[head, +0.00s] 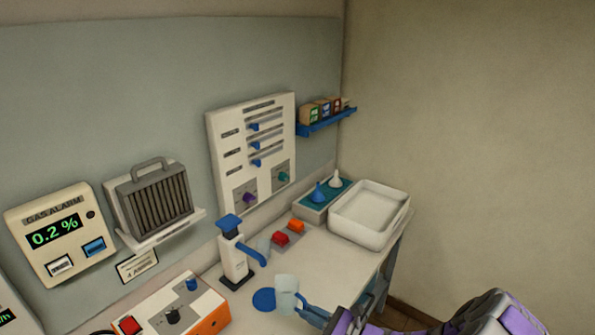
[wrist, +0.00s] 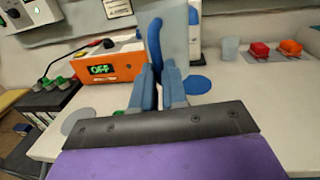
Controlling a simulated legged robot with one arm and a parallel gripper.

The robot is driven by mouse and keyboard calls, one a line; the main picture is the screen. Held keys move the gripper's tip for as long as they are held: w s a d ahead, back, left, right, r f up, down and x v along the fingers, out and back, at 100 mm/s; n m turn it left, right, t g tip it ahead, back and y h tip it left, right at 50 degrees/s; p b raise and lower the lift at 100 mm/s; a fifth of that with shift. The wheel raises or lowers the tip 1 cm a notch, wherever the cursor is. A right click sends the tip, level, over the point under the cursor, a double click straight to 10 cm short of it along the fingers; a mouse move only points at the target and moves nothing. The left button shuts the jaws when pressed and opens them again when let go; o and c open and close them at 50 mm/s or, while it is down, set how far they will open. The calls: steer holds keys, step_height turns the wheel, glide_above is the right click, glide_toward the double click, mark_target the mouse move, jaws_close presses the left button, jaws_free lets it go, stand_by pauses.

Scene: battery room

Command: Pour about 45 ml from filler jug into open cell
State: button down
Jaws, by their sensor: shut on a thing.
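The filler jug is a pale translucent vessel (head: 286,290) with a blue handle (wrist: 154,42). My gripper (wrist: 160,72) is shut on the blue handle, with the jug upright in front of the fingers. In the head view, my gripper (head: 308,309) is at the bottom edge beside the jug. In the wrist view, a dark battery block with green caps (wrist: 48,108) stands at the left, apart from the jug. I cannot make out which cell is open. The jug's liquid level cannot be told.
A blue disc (head: 263,299) lies near the jug, and a grey disc (wrist: 78,122) lies left of my gripper. An orange-fronted charger (wrist: 102,68) reads OFF. A blue-topped dispenser (head: 234,258), a clear cup (wrist: 230,48), red and orange blocks (wrist: 260,50) and a white tray (head: 368,213) share the bench.

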steer(key=w+d+r+m+t+h+b, duration=0.1)
steer(key=w+d+r+m+t+h, duration=0.4)
steer(key=d, duration=0.5)
steer(key=shift+w+r+m+t+h+b, duration=0.4)
steer(key=shift+r+t+h, duration=0.2)
steer(key=shift+r+h, duration=0.45)
steer(key=shift+r+y, duration=0.15)
steer(key=shift+y, duration=0.1)
step_height(320, 180, up, 13)
steer(key=w+m+t+h, duration=0.1)
steer(key=w+m+h, duration=0.1)
steer(key=h, duration=0.1)
steer(key=shift+w+h, duration=0.3)
